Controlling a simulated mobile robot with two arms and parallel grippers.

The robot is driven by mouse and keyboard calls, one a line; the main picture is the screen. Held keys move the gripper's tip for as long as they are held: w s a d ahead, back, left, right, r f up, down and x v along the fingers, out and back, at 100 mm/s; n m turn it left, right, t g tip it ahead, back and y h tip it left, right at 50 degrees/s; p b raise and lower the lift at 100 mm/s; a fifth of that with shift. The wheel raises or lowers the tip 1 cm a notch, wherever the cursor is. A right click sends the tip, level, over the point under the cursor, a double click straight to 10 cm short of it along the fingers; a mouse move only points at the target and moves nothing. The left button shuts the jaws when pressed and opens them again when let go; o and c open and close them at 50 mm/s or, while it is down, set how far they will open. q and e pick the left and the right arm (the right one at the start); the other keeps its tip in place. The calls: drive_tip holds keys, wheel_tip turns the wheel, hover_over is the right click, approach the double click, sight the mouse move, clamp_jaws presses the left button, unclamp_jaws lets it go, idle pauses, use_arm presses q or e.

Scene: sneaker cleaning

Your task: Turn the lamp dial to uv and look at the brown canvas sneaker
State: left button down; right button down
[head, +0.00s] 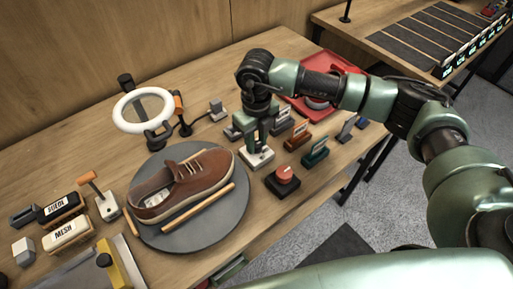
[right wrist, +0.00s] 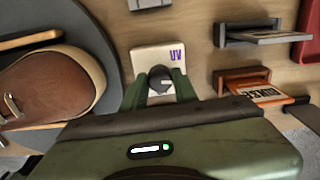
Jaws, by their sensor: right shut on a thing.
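The brown canvas sneaker (head: 195,178) lies on a round grey disc (head: 215,240), with its toe toward the upper right. Its front part also shows at the left of the right wrist view (right wrist: 50,85). The ring lamp (head: 143,110) stands behind it, its ring white. The lamp dial has a white base (head: 257,160) marked UV and a dark knob (right wrist: 160,78) with a pale mark. My right gripper (head: 253,137) points down over the base, its green fingers (right wrist: 160,88) shut on the knob from both sides. I cannot tell which setting the mark points to. My left gripper is not in view.
A red-topped button box (head: 285,180) stands close to the dial's right. Several small card holders (head: 315,153) and a red tray (head: 293,96) lie beyond. Brushes marked SUEDE (head: 61,205) and MESH (head: 67,232) and an orange-handled lever (head: 102,198) are at the left.

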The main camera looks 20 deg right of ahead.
sight(256, 144)
drive_tip(key=n+b, duration=0.4)
drive_tip(key=shift+w+f+b, duration=0.1)
drive_tip(key=shift+f+b, duration=0.05)
drive_tip(key=shift+b, duration=0.15)
drive_tip(key=shift+r+n+b, duration=0.2)
drive_tip(key=shift+n+b, duration=1.2)
drive_tip(key=shift+n, duration=0.3)
drive_tip(key=c, duration=1.1)
unclamp_jaws()
drive_tip(key=shift+r, duration=0.1)
wheel_tip(256, 144, up, 8)
drive_tip(key=shift+f+b, duration=0.25)
drive_tip(key=shift+b, duration=0.25)
